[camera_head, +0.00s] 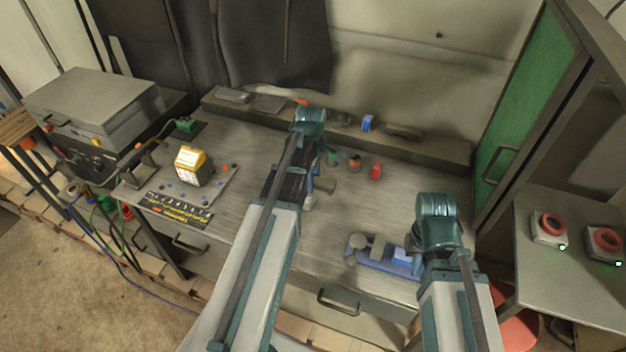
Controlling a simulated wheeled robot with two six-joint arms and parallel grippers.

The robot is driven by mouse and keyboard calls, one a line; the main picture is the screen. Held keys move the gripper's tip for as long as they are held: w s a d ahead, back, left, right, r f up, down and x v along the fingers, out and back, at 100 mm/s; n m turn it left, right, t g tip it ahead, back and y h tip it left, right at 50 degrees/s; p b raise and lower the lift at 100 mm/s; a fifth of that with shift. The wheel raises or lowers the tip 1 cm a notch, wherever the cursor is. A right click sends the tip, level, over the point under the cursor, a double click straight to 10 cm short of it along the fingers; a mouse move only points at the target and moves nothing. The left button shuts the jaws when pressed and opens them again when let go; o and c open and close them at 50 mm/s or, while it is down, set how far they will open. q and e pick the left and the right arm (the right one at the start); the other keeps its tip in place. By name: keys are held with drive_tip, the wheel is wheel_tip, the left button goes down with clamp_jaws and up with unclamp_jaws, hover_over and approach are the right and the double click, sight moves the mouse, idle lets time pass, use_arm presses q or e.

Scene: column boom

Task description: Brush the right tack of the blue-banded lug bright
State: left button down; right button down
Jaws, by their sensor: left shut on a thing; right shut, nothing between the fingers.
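My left gripper (311,170) points down over the middle of the bench, mostly hidden behind its own arm. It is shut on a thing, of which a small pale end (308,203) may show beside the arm. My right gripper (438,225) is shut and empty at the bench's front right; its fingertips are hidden. Just left of it lies a blue fixture (374,263) with grey blocks and a blue-marked piece (402,256), possibly the blue-banded lug. A small blue piece (368,122) also stands on the back ledge. I cannot make out any tacks or their brightness.
A red block (376,171) and small round pieces (355,161) stand at the bench's centre right. A yellow-and-white box (193,166) and a black marked strip (177,210) lie left. A green cabinet door (517,105) bounds the right.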

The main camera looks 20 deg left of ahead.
use_arm(q)
drive_tip(key=shift+f, duration=0.15)
use_arm(e)
drive_tip(key=shift+f, duration=0.1)
